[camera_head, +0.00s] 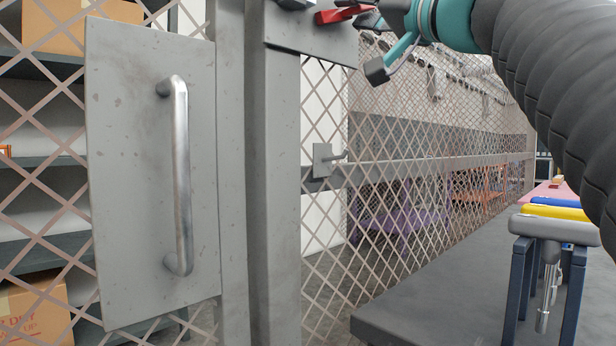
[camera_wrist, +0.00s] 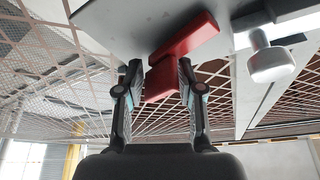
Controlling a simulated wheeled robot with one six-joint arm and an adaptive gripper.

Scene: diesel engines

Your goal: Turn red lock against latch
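The red lock (camera_head: 340,15) is a short red bar on a grey plate at the top of the gate post in the head view. In the wrist view the red lock (camera_wrist: 188,40) slants from upper right to lower left. Its thicker near end lies between the fingers of my gripper (camera_wrist: 159,72). The fingers are spread, with a gap at the left finger; whether the right one touches is unclear. My gripper (camera_head: 373,45) is just right of the lock in the head view. A metal latch with a round knob (camera_wrist: 271,62) is right of the lock in the wrist view.
A grey gate panel with a vertical metal handle (camera_head: 181,175) stands at left. Wire mesh fence (camera_head: 400,170) runs behind the post. A dark table (camera_head: 450,305) with a grey-topped stand (camera_head: 553,228) is at lower right. Open space lies below my gripper.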

